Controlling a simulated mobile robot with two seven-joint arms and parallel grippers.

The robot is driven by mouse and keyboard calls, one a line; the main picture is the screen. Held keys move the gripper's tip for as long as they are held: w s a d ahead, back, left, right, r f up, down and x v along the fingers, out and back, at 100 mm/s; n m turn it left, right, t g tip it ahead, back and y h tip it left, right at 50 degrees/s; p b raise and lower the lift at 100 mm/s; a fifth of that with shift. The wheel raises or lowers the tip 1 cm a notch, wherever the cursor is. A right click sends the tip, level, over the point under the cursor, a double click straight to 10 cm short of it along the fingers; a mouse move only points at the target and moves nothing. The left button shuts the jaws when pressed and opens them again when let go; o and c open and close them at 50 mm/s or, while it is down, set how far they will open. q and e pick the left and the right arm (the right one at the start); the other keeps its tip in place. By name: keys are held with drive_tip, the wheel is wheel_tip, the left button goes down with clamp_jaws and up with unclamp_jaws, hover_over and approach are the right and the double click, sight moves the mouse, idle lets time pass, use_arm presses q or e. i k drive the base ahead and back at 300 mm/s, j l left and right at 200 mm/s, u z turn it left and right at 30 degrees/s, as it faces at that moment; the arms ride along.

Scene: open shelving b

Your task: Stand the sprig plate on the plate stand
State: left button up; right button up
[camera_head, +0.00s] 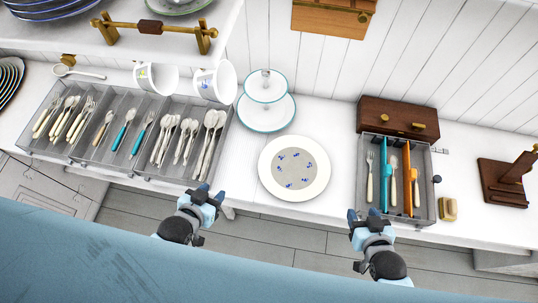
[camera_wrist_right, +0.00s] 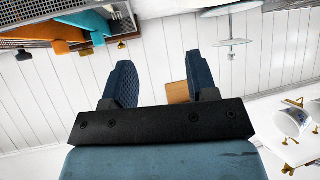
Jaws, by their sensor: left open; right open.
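The sprig plate (camera_head: 294,168), with a cream rim and a grey centre bearing blue sprigs, lies flat on the white counter. A dark brown wooden stand with a slanted upright, which looks like the plate stand (camera_head: 501,185), stands empty at the counter's right end. My left gripper (camera_head: 211,193) is open and empty in front of the counter, left of the plate. My right gripper (camera_head: 369,214) is open and empty at the counter's front edge, right of the plate and left of the stand. Its spread fingers also show in the right wrist view (camera_wrist_right: 160,68).
A wooden box (camera_head: 398,117) and a two-tier stand (camera_head: 266,114) are behind. Another cutlery tray (camera_head: 138,171) lies left, under hanging mugs (camera_head: 215,82).

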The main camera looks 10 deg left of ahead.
sight(293, 167)
drive_tip(key=z, duration=1.75)
drive_tip(key=u, duration=1.8)
drive_tip(key=k+u, duration=0.5)
